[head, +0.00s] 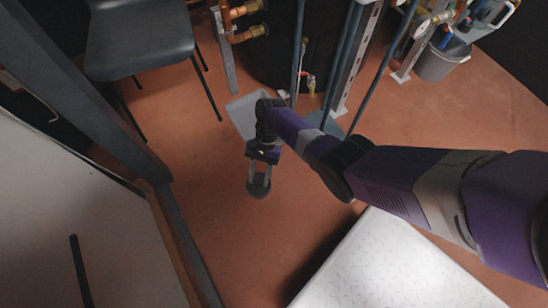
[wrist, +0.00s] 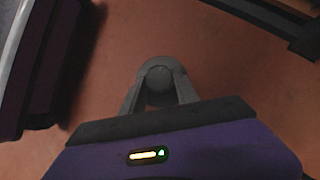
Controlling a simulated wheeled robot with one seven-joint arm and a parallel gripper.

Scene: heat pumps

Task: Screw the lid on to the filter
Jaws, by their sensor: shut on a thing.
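My gripper (head: 259,187) hangs over the red-brown floor, left of the pipes in the head view. Its two grey fingers are shut on a small round dark grey piece, which looks like the lid (head: 259,192). In the wrist view the lid (wrist: 160,80) sits between the fingertips of my gripper (wrist: 160,92), with its round end facing away. The lid is clear of any other thing. I cannot pick out the filter with certainty; brass fittings (head: 248,33) show on the pipework at the top.
Vertical pipes (head: 341,65) stand behind my arm. A grey tray-like thing (head: 238,115) is on the floor behind my gripper. A dark chair (head: 139,38) stands at upper left, a bucket (head: 441,61) at upper right. Open floor (head: 215,215) lies around my gripper.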

